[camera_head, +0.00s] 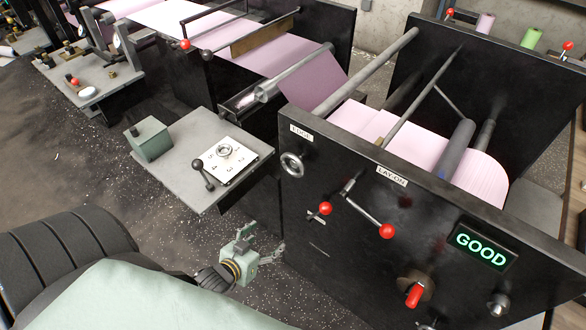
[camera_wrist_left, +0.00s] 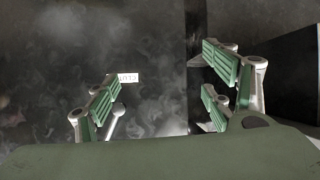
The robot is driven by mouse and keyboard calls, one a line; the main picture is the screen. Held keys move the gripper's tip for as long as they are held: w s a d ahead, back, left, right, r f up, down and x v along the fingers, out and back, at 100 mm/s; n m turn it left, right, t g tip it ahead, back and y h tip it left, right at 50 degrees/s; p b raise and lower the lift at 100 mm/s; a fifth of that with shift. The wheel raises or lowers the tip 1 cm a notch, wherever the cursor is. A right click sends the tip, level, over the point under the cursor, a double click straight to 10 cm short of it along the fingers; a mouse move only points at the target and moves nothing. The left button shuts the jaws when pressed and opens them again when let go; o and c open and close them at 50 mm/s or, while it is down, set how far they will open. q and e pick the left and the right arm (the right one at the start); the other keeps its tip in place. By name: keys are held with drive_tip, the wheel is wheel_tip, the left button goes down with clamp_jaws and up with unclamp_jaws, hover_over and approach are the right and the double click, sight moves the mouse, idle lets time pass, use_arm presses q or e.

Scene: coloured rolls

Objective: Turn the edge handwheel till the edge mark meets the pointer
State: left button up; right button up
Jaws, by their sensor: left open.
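The edge handwheel (camera_head: 292,165) is a small metal wheel on the black machine side panel, just below the white EDGE label (camera_head: 302,133). The edge mark and pointer are too small to tell in the head view. My left gripper (camera_head: 265,240) is open and empty, low in front of the panel, below and left of the handwheel and apart from it. In the left wrist view its green-padded fingers (camera_wrist_left: 160,78) are spread wide with nothing between them. The handwheel cannot be made out there. My right gripper is out of view.
A grey shelf (camera_head: 185,172) with a numbered white plate (camera_head: 232,160), a small black lever and a green box (camera_head: 149,138) juts out left of the panel. Red-knobbed LAY-ON levers (camera_head: 386,231) and a lit GOOD sign (camera_head: 482,246) are to the right. Pink web runs behind.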

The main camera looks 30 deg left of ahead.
use_arm(q)
drive_tip(key=w+r+t, duration=0.2)
drive_tip(key=r, duration=0.5)
drive_tip(key=w+r+t, duration=0.2)
drive_tip(key=w+r, duration=0.1)
drive_tip(key=r, duration=0.4)
drive_tip(key=t+h, duration=0.2)
approach(292, 167)
drive_tip(key=w, duration=1)
drive_tip(key=shift+w+d, duration=0.25)
drive_tip(key=shift+d, duration=0.15)
drive_tip(key=c, duration=1.1)
drive_tip(key=shift+c, duration=0.2)
drive_tip(key=shift+r+m, duration=0.1)
drive_tip(key=shift+m, duration=0.2)
